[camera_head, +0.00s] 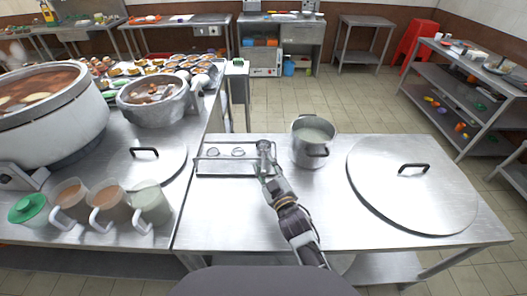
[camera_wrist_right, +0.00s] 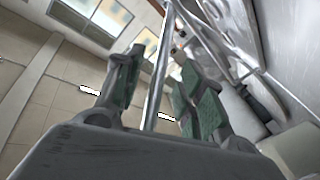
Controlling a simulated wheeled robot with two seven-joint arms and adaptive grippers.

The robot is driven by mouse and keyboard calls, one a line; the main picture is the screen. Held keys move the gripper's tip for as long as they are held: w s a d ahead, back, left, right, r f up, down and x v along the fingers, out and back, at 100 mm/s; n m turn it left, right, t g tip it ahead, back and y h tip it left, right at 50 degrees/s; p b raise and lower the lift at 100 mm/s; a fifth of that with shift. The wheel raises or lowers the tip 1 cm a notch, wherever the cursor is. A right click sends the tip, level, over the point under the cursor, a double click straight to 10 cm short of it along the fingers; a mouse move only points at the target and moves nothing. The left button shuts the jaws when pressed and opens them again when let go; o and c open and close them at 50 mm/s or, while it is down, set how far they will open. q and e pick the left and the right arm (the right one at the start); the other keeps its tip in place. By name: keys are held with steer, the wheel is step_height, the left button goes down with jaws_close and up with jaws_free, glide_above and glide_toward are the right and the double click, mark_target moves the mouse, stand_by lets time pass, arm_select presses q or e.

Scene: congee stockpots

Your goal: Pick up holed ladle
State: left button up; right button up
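A low metal rack (camera_head: 203,164) stands on the steel table, left of the stockpot. Two round shiny shapes show along it, too small to tell which is the holed ladle. My right gripper (camera_head: 264,147) is at the rack's right end and covers what is there. In the right wrist view my right gripper (camera_wrist_right: 157,92) has its two fingers apart. A thin metal rod (camera_wrist_right: 158,68), which looks like a ladle handle, runs between them, with gaps visible on both sides. Its lower end is hidden behind the gripper body. My left gripper is not in view.
A metal stockpot (camera_head: 313,143) stands close to the right of my right gripper. A large round lid (camera_head: 382,190) lies farther right. Several handled cups (camera_head: 152,203), another lid (camera_head: 137,168) and large pots fill the left counter. The table front is clear.

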mark_target(264, 157)
steer(key=shift+x, duration=1.35)
steer(key=shift+c, duration=0.5)
jaws_close()
